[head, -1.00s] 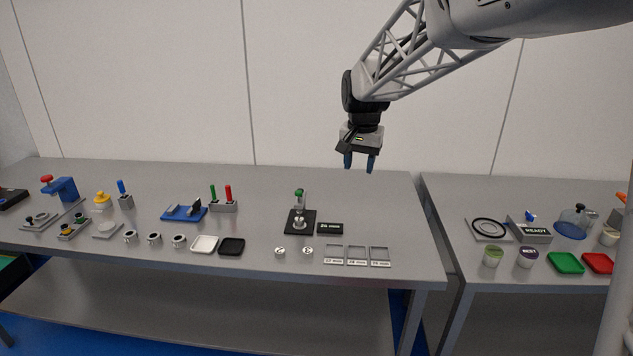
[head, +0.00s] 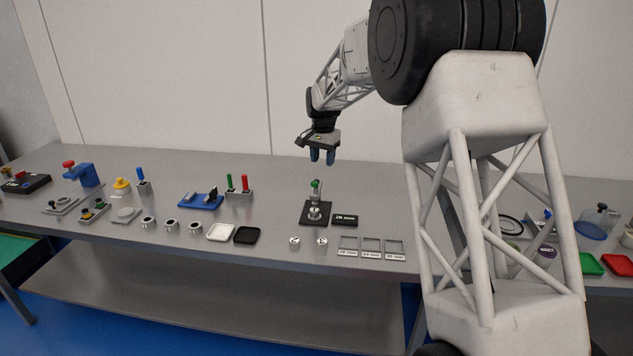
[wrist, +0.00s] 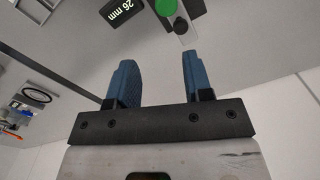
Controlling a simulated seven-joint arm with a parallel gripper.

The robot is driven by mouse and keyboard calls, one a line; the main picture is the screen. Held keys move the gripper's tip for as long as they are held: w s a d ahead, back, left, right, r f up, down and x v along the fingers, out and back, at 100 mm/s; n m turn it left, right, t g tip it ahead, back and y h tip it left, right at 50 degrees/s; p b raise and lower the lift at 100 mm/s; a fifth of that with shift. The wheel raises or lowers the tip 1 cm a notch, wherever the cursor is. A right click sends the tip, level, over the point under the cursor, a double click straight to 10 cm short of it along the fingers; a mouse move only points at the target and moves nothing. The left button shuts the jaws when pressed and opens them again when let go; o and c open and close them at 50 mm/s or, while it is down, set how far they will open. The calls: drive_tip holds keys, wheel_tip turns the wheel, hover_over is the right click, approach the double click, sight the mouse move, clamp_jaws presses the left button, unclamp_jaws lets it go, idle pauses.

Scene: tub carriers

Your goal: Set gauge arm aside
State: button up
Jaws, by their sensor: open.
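The gauge (head: 316,206) stands on the table, a black square base with a silver round piece on it and a short post behind. The gauge arm with its green knob (head: 316,184) is at the top of that post. The green knob also shows at the top edge of the wrist view (wrist: 167,6). My gripper (head: 322,157) hangs open and empty above and slightly behind the gauge, apart from it. Its two blue fingers (wrist: 155,85) point down, with nothing between them in the wrist view.
A dark "26 mm" display (head: 344,220) sits right of the gauge. Two silver pieces (head: 294,241) and several labelled trays (head: 348,254) lie in front. A blue fixture (head: 200,200) and a holder with green and red handles (head: 239,194) stand left. Table behind the gauge is clear.

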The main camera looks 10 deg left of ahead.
drive_tip(key=shift+w+a+f, duration=1)
drive_tip(key=shift+a+f, duration=0.05)
drive_tip(key=shift+a, duration=0.1)
drive_tip(key=shift+f, duration=0.1)
drive_tip(key=shift+f, duration=3.8)
clamp_jaws()
